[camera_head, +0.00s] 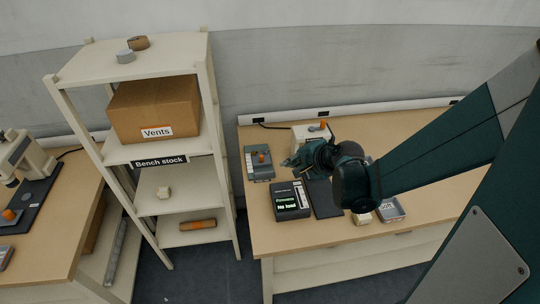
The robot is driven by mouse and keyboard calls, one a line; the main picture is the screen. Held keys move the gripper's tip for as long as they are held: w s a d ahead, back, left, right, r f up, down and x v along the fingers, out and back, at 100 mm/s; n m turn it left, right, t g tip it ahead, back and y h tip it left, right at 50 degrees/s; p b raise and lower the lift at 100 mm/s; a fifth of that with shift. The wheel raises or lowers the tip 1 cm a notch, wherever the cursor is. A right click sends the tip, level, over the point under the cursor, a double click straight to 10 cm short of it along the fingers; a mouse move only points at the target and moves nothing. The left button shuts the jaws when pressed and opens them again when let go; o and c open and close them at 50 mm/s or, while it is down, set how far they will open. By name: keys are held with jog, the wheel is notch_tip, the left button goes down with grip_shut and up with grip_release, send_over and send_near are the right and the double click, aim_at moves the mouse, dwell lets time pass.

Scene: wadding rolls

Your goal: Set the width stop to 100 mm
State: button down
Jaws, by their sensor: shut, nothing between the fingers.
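A grey device with an orange knob (261,157) sits at the back left of the right-hand bench. A pale device (303,132) behind my arm also has an orange knob on top. I cannot tell which of them carries the width stop, and no width scale is readable. My gripper (290,163) is above the bench, just right of the grey device and in front of the pale one. It is small and dark in this view. It looks shut and empty, and it hides part of the bench beneath it.
A dark box with a lit display reading "No load" (290,203) stands at the bench's front left, beside a dark mat (325,203). A grey tray (391,211) and a small pale block (362,218) lie further right. A shelf (158,153) with a "Vents" carton (154,108) stands left.

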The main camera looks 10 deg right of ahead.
aim_at(271, 163)
jog(key=shift+w+f, duration=0.15)
jog(key=shift+f, duration=0.05)
dwell(0.5)
jog(key=shift+b+x, duration=0.75)
jog(key=shift+x, duration=1.9)
jog(key=b+x, duration=0.1)
jog(key=x, duration=0.3)
jog(key=shift+a+f, duration=0.15)
jog(key=w, duration=0.1)
jog(key=w+a, duration=0.1)
jog(key=shift+w+a+f+b, duration=0.1)
jog(key=shift+w+a+b, duration=0.05)
jog(key=shift+w+b, duration=0.2)
jog(key=shift+w+a, duration=0.25)
jog(key=shift+w, duration=0.35)
jog(key=shift+w, duration=0.1)
